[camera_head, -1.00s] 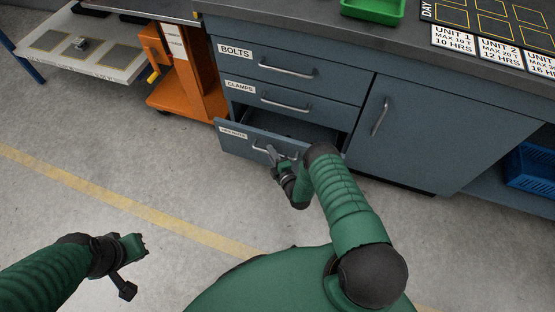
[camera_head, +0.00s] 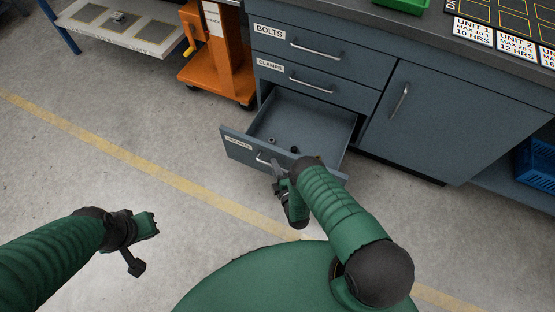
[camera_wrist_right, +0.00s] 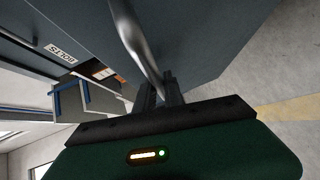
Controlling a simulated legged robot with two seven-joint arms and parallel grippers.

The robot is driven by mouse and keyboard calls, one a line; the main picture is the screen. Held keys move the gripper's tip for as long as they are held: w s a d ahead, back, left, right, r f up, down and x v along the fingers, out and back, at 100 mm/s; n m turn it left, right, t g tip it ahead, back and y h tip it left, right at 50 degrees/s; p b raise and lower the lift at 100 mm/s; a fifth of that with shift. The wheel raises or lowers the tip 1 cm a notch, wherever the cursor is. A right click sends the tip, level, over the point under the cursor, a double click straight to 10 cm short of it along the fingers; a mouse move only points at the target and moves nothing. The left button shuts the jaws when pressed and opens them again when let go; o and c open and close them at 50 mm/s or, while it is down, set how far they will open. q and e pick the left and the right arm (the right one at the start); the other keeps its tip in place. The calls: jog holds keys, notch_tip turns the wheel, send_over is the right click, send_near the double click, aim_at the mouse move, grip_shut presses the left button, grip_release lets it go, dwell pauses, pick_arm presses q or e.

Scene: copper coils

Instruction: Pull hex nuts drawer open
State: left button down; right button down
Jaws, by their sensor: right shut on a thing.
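The bottom drawer (camera_head: 240,151) of the grey-blue cabinet stands well out, its inside showing. Its front carries a small label and a metal bar handle (camera_head: 262,158). A few small dark and grey pieces (camera_head: 272,139) lie on the drawer floor. My right gripper (camera_head: 277,168) is shut on the handle; my right arm hides part of the drawer front. In the right wrist view the curved handle (camera_wrist_right: 133,38) runs down into the right gripper's fingers (camera_wrist_right: 160,88). My left gripper (camera_head: 143,245) is over the floor at lower left, away from the cabinet; its opening is unclear.
The BOLTS drawer (camera_head: 336,57) and CLAMPS drawer (camera_head: 338,91) above are closed, as is the cabinet door (camera_head: 425,115). An orange trolley (camera_head: 219,60) stands left of the cabinet. A blue crate (camera_head: 535,165) is at right. The floor at left is clear.

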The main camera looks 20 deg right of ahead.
jog(key=shift+s+f, duration=0.2)
jog(key=shift+s, duration=0.1)
jog(key=c, duration=1.5)
grip_release()
jog(key=shift+o, duration=0.2)
jog(key=shift+w, duration=0.15)
